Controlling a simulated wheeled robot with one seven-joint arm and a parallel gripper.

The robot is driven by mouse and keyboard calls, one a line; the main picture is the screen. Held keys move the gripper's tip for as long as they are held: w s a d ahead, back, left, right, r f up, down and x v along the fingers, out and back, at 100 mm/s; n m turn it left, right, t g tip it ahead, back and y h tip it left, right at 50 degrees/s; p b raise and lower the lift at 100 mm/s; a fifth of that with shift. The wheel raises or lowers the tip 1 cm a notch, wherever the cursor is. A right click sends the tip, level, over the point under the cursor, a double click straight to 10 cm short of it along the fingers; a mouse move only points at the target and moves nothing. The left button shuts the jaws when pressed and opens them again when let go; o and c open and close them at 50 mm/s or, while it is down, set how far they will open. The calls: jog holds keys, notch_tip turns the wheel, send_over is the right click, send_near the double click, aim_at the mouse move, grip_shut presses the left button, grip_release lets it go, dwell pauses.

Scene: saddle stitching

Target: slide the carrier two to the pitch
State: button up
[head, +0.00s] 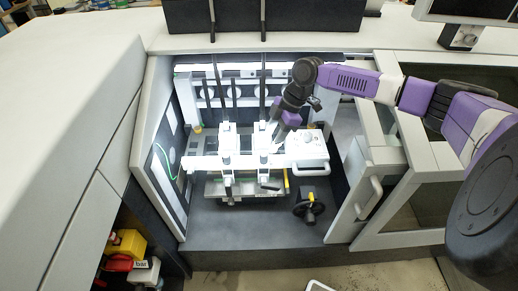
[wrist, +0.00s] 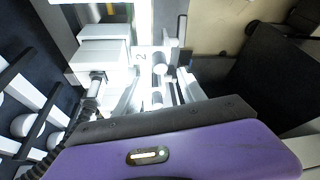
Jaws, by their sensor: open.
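Two white carriers sit side by side on a pale crossbar inside the lit machine bay. Carrier two (head: 264,158) is the right one in the head view; the other carrier (head: 226,158) is to its left, with a gap between. My gripper (head: 276,137) reaches down from the upper right, at the upper right side of carrier two. Its jaws are open. Whether a finger touches the carrier is hidden. The wrist view shows my purple gripper body close below carrier two.
A white box with a handle (head: 308,150) stands just right of carrier two. A black handwheel (head: 309,207) is below it. Dark upright bars (head: 219,92) rise behind the carriers. The bay floor (head: 250,232) in front is clear.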

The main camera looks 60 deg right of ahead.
aim_at(264, 154)
jog(key=p+x, duration=0.1)
jog(key=x, duration=0.6)
jog(key=shift+f, duration=0.1)
grip_shut()
dwell(1.3)
